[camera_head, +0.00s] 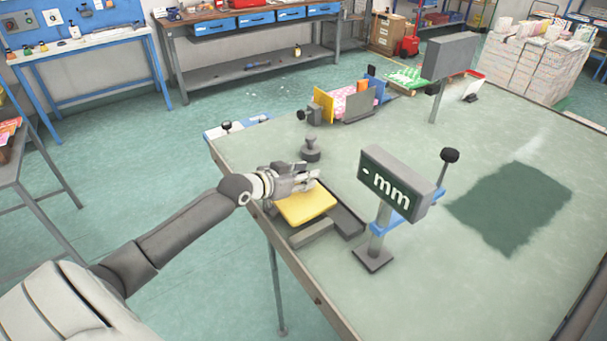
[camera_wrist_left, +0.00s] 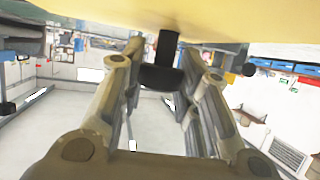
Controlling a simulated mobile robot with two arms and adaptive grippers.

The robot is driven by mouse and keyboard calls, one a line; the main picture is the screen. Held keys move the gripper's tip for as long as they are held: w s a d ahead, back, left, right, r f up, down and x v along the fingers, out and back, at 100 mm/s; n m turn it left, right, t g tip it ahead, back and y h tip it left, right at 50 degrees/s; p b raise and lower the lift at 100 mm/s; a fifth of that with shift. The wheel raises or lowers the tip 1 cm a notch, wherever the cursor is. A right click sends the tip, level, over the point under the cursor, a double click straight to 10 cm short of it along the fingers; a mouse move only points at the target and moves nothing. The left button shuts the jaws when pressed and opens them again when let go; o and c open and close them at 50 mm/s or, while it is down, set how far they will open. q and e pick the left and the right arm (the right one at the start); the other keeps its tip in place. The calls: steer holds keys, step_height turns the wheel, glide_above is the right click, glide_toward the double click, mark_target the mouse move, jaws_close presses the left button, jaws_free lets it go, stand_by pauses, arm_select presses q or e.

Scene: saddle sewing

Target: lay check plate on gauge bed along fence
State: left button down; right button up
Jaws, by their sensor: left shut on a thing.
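The yellow check plate (camera_head: 306,206) is at the near left edge of the green table, just below my left gripper (camera_head: 307,178). In the left wrist view the plate (camera_wrist_left: 215,20) fills the top, and a dark knob (camera_wrist_left: 166,62) on it sits between the fingers of my left gripper (camera_wrist_left: 163,78), which is shut on it. The dark grey gauge bed (camera_head: 347,222) shows beside and below the plate; I cannot tell whether they touch. A grey bar (camera_head: 311,233), perhaps the fence, lies along the bed's near side. My right gripper is not in view.
A display reading "- mm" (camera_head: 395,184) stands on a post close to the bed's right. A dark grey knobbed weight (camera_head: 311,150) stands behind the gripper. A black-knobbed lever (camera_head: 450,156) rises right of the display. The table's right middle is clear.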

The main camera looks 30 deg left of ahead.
arm_select(q)
steer(key=shift+f, duration=0.1)
steer(key=c, duration=1.1)
jaws_free()
steer(key=shift+s, duration=0.25)
steer(key=b+v, duration=0.1)
steer(key=v, duration=0.9)
steer(key=shift+s, duration=0.1)
steer(key=shift+s+a+r+b, duration=0.15)
steer(key=shift+s+r+b, duration=0.15)
steer(key=shift+s+r, duration=0.25)
steer(key=shift+s+f, duration=0.15)
